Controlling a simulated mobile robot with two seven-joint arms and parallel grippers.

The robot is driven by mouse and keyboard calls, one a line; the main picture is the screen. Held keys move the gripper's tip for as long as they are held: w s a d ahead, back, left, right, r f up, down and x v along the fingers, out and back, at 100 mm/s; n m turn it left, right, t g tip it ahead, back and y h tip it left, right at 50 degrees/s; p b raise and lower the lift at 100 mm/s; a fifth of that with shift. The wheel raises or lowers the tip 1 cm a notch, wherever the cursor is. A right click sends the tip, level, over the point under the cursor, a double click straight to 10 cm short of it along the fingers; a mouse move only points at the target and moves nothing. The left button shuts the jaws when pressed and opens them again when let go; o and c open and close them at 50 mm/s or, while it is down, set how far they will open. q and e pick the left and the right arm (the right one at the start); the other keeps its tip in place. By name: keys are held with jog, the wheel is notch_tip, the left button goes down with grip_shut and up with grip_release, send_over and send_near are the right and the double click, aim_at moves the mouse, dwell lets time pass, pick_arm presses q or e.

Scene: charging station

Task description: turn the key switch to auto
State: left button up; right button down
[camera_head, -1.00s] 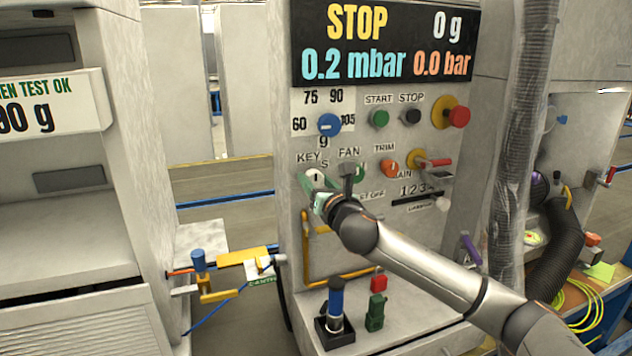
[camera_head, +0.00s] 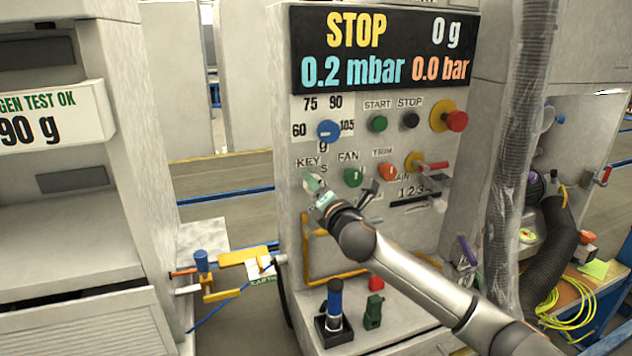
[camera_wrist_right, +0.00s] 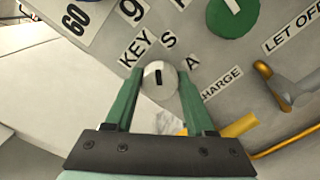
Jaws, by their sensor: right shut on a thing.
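The key switch (camera_wrist_right: 160,88) shows in the right wrist view as a round white knob with a short black mark. The mark points up, closer to the S label (camera_wrist_right: 168,41) than to the A label (camera_wrist_right: 193,62). The KEY label (camera_wrist_right: 137,48) is at its upper left. My right gripper (camera_wrist_right: 158,80) has its green fingers on both sides of the knob and is shut on it. My left gripper is not in view.
A green FAN knob (camera_head: 353,177), an orange TRIM knob (camera_head: 388,172) and a blue dial (camera_head: 328,130) are close by on the panel. A red emergency button (camera_head: 456,121) is at upper right. A grey hose (camera_head: 513,150) hangs right of the panel.

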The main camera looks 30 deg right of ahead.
jog(key=shift+f+m+p, duration=0.15)
jog(key=shift+m+p, duration=2.3)
jog(key=shift+m, duration=5.35)
jog(key=shift+c, duration=1.3)
grip_release()
jog(key=shift+s, duration=0.15)
jog(key=v, duration=1.2)
jog(key=shift+a+b, duration=0.15)
jog(key=shift+b, duration=0.3)
